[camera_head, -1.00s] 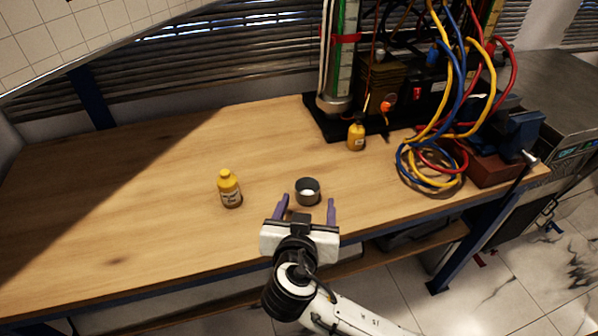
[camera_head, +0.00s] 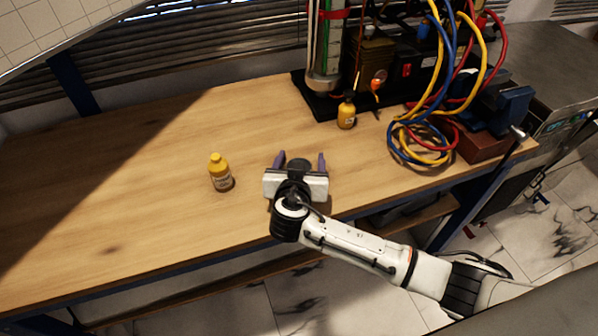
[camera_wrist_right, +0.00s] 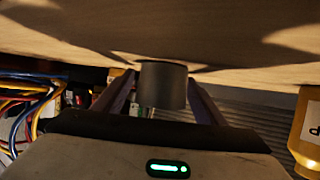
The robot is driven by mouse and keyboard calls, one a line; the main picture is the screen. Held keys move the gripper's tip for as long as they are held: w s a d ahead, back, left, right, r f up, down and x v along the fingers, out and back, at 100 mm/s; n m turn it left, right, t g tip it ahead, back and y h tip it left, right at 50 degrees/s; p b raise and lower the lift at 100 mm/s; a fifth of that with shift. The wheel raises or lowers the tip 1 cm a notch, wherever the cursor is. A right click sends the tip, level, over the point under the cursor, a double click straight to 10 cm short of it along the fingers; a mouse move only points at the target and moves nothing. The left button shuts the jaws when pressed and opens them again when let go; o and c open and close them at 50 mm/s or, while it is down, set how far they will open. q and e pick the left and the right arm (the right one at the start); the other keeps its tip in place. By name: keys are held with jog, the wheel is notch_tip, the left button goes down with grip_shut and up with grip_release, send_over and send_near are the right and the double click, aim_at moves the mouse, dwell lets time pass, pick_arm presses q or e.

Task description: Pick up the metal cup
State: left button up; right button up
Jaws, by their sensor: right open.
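The metal cup (camera_head: 298,164) is a small dark grey cylinder standing on the wooden bench, partly hidden by my right gripper in the head view. In the wrist view the cup (camera_wrist_right: 162,84) stands between the two purple fingers. My right gripper (camera_head: 300,156) is open, with a finger on each side of the cup. A narrow gap seems to show on both sides; contact is not clear. My left gripper is not in view.
A yellow bottle (camera_head: 220,173) stands left of the gripper. A smaller yellow bottle (camera_head: 346,114) is near the gauge rig's black base (camera_head: 312,113). Coiled hoses (camera_head: 420,150) and a blue vise (camera_head: 508,108) are at right. The bench's left side is clear.

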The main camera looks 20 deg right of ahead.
jog(key=c, duration=1.1)
jog(key=s+d+r, duration=0.1)
jog(key=r, duration=0.5)
jog(key=s+r+n+y, duration=0.1)
jog(key=r, duration=0.6)
jog(key=s+d+r+y, duration=0.1)
jog(key=r, duration=0.6)
jog(key=shift+s+d+r+n+t, duration=0.25)
jog(key=shift+s+d+n+t, duration=0.05)
jog(key=shift+s+d+n, duration=0.1)
jog(key=s+r+y, duration=0.1)
jog(key=r, duration=0.1)
jog(key=s+r+n+y, duration=0.1)
jog(key=s+r, duration=0.1)
jog(key=r, duration=0.1)
jog(key=s+r+n+y, duration=0.1)
jog(key=s+r, duration=0.1)
jog(key=shift+s+d+r, duration=0.2)
jog(key=shift+d, duration=0.05)
jog(key=shift+c, duration=0.2)
jog(key=shift+s+r+n, duration=0.35)
jog(key=shift+s+n, duration=0.05)
